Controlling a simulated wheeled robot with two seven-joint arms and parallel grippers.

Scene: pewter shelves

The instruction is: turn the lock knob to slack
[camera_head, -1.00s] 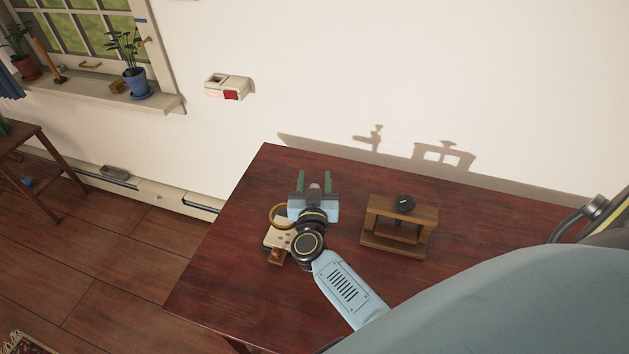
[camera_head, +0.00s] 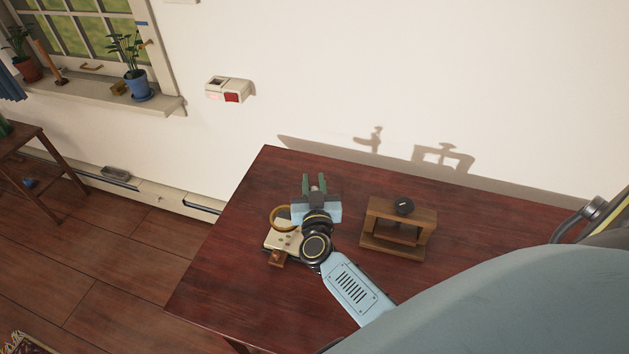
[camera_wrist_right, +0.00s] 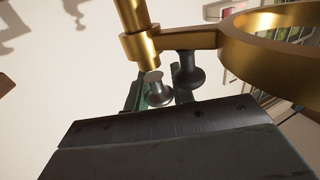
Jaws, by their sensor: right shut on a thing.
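The right wrist view shows the fingers (camera_wrist_right: 157,96) around a small silver knob (camera_wrist_right: 155,86), which I take for the lock knob. The knob sits just below a brass collar on a brass post (camera_wrist_right: 138,38). A brass arm with a ring (camera_wrist_right: 265,35) runs from the collar, with a darker knob (camera_wrist_right: 188,72) under it. In the head view the ring (camera_head: 274,222) shows beside my wrist, above a cream base (camera_head: 281,243). My wrist hides the post there. My left gripper is out of view.
A wooden frame with a black knob on top (camera_head: 403,205) stands to the right of my right gripper on the table (camera_head: 240,290). A white wall with a switch box (camera_head: 229,90) is behind. The table's front left is clear.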

